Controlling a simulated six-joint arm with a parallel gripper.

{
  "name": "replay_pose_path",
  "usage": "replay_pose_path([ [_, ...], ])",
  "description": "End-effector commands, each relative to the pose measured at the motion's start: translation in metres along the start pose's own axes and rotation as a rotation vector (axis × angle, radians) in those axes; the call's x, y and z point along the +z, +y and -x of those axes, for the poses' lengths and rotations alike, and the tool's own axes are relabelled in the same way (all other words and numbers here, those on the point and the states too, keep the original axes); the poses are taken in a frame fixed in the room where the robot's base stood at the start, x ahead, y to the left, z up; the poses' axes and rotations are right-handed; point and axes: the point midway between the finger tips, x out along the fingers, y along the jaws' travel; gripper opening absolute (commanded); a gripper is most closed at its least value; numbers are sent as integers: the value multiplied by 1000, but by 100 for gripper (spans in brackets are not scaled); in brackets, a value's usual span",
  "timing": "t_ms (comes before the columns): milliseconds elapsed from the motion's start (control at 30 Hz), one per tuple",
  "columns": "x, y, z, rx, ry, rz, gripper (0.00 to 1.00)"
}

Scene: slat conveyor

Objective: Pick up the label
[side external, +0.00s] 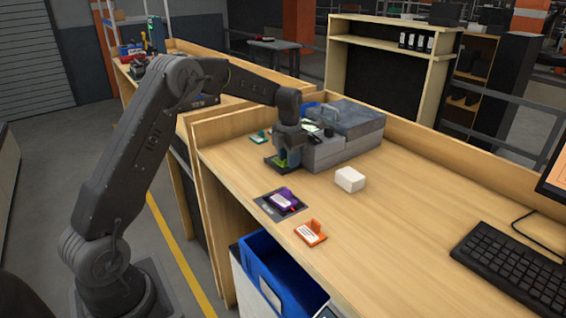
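I cannot tell for sure which thing is the label. My gripper (284,162) points down at the front left of a grey box-shaped machine (343,145), low over a dark plate. A small green and yellow piece (281,158) shows at its fingers. Whether the fingers are closed on this piece is too small to see. A purple item with a white face (283,196) lies on a dark square pad (268,208). An orange holder with a white card (310,233) lies nearer the front edge. A teal item with a white card (258,137) lies behind my gripper.
A small white box (350,179) stands right of my gripper. A blue bin (262,262) sits below the table's front edge. A black keyboard (512,262) and part of a monitor (555,178) are at the right. The wooden tabletop (410,210) between is clear.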

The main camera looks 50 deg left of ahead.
Motion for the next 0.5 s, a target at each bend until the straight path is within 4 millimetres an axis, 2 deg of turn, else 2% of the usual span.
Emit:
replay_pose_path([
  [167, 0, 0, 0, 0, -1, 0, 35],
  [500, 0, 0, 0, 0, -1, 0, 3],
])
